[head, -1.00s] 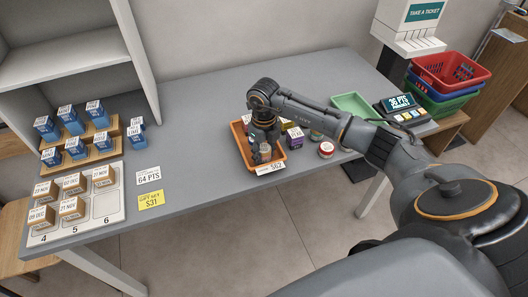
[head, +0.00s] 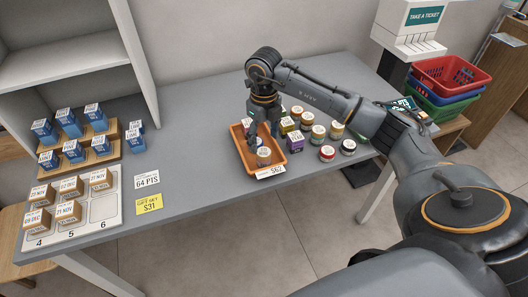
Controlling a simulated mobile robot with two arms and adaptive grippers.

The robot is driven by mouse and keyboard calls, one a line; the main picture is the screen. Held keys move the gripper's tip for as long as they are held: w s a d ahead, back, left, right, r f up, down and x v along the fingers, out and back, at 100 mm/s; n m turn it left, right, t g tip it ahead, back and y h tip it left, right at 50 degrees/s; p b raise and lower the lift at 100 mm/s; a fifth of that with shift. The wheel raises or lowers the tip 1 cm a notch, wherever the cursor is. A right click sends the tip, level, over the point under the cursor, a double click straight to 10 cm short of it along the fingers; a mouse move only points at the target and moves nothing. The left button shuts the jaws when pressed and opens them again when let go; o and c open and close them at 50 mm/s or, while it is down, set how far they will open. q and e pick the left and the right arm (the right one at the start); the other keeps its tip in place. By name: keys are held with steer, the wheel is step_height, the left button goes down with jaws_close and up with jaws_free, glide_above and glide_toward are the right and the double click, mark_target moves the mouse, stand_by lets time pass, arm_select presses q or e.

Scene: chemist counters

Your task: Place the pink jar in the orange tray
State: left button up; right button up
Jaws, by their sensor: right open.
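The orange tray (head: 242,152) lies on the grey counter near its front edge. One small jar (head: 264,156) with a pale lid stands inside the tray at its front end; its side looks tan or pinkish, and I cannot tell the exact colour. My right gripper (head: 263,127) is open and points down over the back part of the tray, above and behind the jar, apart from it. The gripper hides the back of the tray. My left gripper is not in view.
A price card (head: 270,171) is at the tray's front. Blue boxes (head: 74,151) and a numbered board (head: 104,208) are left. The counter's middle is clear.

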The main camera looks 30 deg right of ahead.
mark_target(264, 152)
steer(key=shift+r, duration=1.95)
